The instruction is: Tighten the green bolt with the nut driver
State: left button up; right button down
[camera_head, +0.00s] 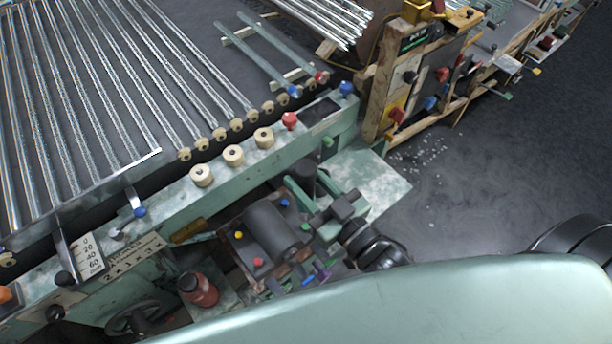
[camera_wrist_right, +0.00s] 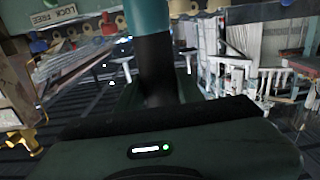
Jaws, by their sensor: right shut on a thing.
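The green bolt (camera_head: 305,227) is a small green dot at the right edge of the dark motor-like housing (camera_head: 268,228). A yellow bolt (camera_head: 238,235), a blue bolt (camera_head: 284,203) and a red bolt (camera_head: 258,262) sit around the same housing. In the right wrist view, a teal and black upright cylinder (camera_wrist_right: 152,60), likely the nut driver, stands before the gripper body. Its tip and any contact with the bolt cannot be made out. My left gripper is out of view.
A green machine frame (camera_head: 215,182) with cream knobs and a red knob (camera_head: 289,121) runs behind the housing. Long glass tubes (camera_head: 105,85) lie beyond it. Open floor (camera_head: 470,190) lies to the right.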

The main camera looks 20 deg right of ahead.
jog(key=shift+w+r+p, duration=0.1)
jog(key=shift+w+p, duration=0.1)
jog(key=shift+p, duration=0.2)
notch_tip(320, 180, down, 2)
jog(key=shift+s+b, duration=0.1)
jog(key=shift+b, duration=0.7)
jog(key=shift+f+b, duration=1.1)
jog(key=shift+f, duration=0.95)
jog(key=shift+p, duration=0.55)
jog(key=shift+f+b, duration=0.55)
jog(key=shift+f, duration=0.4)
jog(key=shift+s+f, duration=0.1)
jog(key=shift+f, duration=0.3)
dwell(1.4)
